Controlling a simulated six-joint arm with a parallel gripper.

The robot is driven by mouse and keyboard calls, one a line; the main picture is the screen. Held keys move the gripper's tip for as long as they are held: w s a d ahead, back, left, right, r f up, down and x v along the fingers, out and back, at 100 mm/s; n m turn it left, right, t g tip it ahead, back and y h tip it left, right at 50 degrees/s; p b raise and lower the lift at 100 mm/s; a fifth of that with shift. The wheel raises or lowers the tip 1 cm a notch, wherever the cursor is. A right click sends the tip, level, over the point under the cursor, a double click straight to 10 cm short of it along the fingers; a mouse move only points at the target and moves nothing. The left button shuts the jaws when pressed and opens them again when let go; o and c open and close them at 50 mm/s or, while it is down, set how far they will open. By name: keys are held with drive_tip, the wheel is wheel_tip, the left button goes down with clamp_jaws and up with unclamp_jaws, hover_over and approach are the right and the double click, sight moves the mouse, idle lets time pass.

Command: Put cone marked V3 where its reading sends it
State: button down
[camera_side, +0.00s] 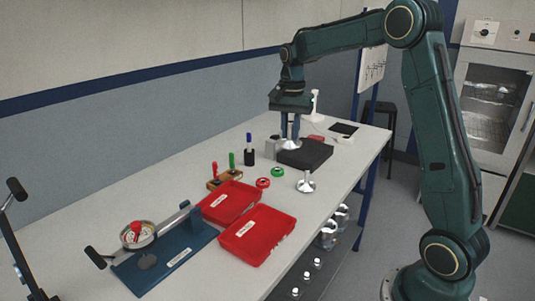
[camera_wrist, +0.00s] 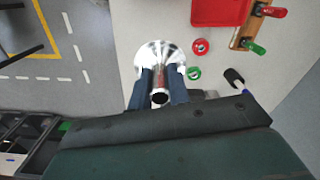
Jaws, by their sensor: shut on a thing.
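My gripper (camera_side: 290,139) points down and is shut on a silver flared metal cone (camera_side: 291,146), at the left edge of a black block (camera_side: 313,153). I cannot tell whether the cone touches the block. In the wrist view, the fingers (camera_wrist: 161,88) grip the cone's narrow stem, and its wide shiny flange (camera_wrist: 158,51) shows beyond them. No V3 mark is readable. A second silver cone (camera_side: 306,184) stands on the bench, stem up. Two red trays (camera_side: 282,221) (camera_side: 215,212) carry labels too small to read. A blue fixture (camera_side: 142,281) with a round dial stands at the near left.
A red ring (camera_side: 263,183) and a green ring (camera_side: 278,171) lie near the trays. A wooden stand (camera_side: 225,180) holds red and green markers. A black cup (camera_side: 249,157) holds a blue marker. Several metal parts sit on the lower shelf (camera_side: 282,292).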

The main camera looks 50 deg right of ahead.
idle(0.3)
drive_tip(key=shift+w+a, duration=0.3)
drive_tip(key=shift+w, duration=0.25)
drive_tip(key=w+a, duration=0.5)
drive_tip(key=w, duration=0.2)
drive_tip(key=n, duration=0.1)
hover_over(230, 205)
wheel_tip(230, 205, down, 15)
drive_tip(key=shift+a, duration=0.1)
drive_tip(key=shift+f, duration=2.1)
drive_tip(key=shift+f, duration=0.2)
